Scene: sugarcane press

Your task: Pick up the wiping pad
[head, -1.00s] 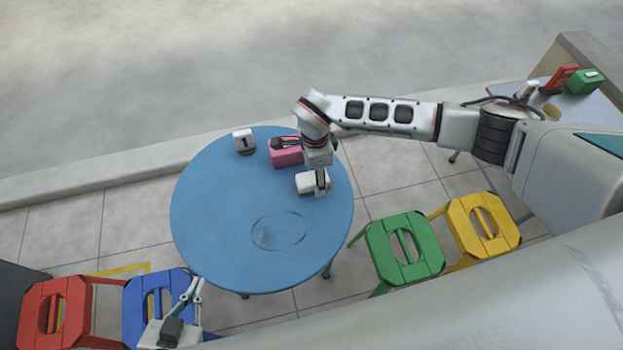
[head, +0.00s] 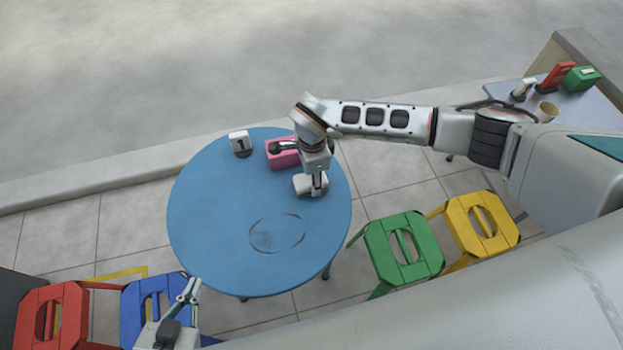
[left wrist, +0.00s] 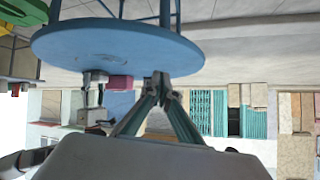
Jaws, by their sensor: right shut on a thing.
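A white block-like pad (head: 305,186), which I take for the wiping pad, is on or just above the blue round table (head: 210,215) near its right rim. My right gripper (head: 317,183) reaches down over it and is shut on it, hiding part of it. Whether the pad touches the tabletop is unclear. My left gripper (head: 190,288) is off the table's front left edge, above the blue stool. In the left wrist view its fingertips (left wrist: 161,80) meet, with nothing seen between them.
A worn or wet oval patch (head: 278,234) marks the table. Red, blue (head: 150,300), green (head: 403,248) and yellow stools surround it. The table's left side is clear.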

